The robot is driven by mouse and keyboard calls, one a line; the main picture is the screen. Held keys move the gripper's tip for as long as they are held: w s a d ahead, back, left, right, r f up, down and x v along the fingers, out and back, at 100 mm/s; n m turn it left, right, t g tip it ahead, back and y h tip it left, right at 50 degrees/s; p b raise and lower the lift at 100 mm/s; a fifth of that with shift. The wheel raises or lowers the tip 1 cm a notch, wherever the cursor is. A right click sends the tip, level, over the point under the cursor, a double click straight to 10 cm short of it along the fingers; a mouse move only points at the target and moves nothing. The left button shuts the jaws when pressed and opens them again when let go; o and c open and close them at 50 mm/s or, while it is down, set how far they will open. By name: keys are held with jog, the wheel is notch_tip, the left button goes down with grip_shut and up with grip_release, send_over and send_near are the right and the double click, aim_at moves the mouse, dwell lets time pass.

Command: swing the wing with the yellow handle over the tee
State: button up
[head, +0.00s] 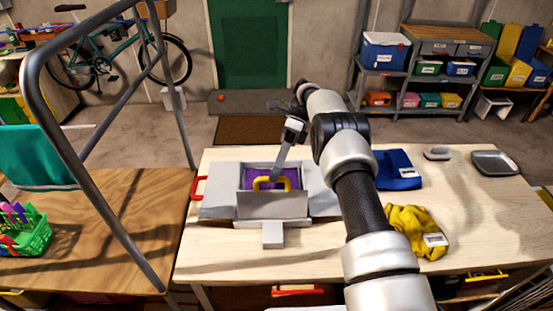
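A grey folding board (215,207) lies on the pale wooden table. The purple tee (259,171) shows in its middle, partly hidden. The wing with the yellow handle (272,206) is at the board's near side and looks tilted up; its yellow handle (271,183) stands in front of the tee. A red handle (198,188) is on the left wing. My gripper (278,166) reaches down from above, just behind the yellow handle. Whether it touches the handle or tee, and whether its fingers are apart, cannot be made out. My arm hides part of the right side.
A blue cloth (396,178) and a yellow cloth (408,222) lie to the right of my arm. A grey tray (494,162) is at the far right. A grey tube frame (108,212) and a green basket (28,238) stand at the left.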

notch_tip(320, 180, up, 9)
jog(key=p, duration=0.2)
jog(key=shift+f, duration=0.2)
jog(key=shift+d, duration=0.1)
dwell(0.3)
